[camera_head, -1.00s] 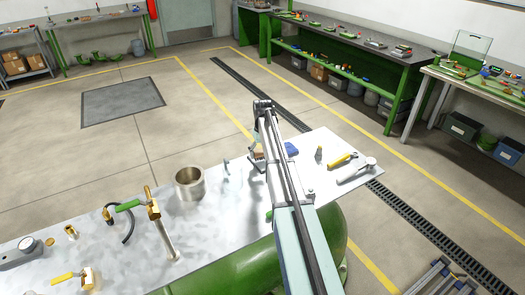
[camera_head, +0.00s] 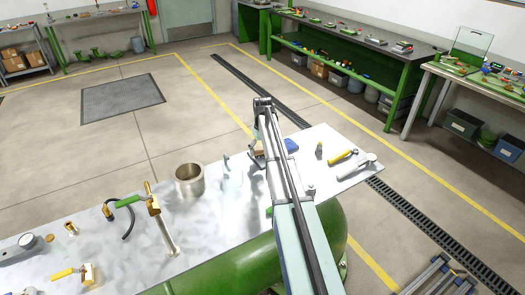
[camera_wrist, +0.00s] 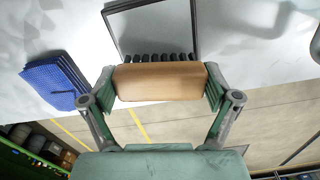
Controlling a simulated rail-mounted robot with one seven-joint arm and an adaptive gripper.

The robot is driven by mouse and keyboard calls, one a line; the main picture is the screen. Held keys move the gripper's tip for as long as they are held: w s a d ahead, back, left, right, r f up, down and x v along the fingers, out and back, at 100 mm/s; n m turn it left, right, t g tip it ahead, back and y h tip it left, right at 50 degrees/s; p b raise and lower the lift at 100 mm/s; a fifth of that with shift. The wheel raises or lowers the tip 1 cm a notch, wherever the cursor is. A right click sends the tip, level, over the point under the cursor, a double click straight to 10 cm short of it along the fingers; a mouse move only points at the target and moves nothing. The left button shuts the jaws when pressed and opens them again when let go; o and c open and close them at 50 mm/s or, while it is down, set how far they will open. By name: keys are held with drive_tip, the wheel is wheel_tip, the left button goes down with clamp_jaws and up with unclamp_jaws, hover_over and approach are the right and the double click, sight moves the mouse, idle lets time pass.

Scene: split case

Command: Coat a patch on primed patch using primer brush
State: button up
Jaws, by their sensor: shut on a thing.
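My gripper (camera_wrist: 160,86) is shut on the primer brush (camera_wrist: 161,80), gripping its tan wooden block from both sides. A row of black bristles shows along the block's far edge. Just beyond the bristles lies a pale square with a dark border (camera_wrist: 198,22), which looks like the primed patch. The bristle tips appear to be at its near edge; I cannot tell whether they touch it. In the head view the brush (camera_head: 258,152) is a small tan spot beside my arm, and my arm hides the patch.
A stack of blue cloths (camera_wrist: 52,82) lies left of the brush in the wrist view and right of my arm in the head view (camera_head: 291,145).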

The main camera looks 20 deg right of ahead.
drive_tip(key=shift+f, duration=0.55)
idle(1.3)
drive_tip(key=shift+r, duration=0.15)
drive_tip(key=shift+r+p, duration=1.55)
drive_tip(key=shift+r, duration=1.85)
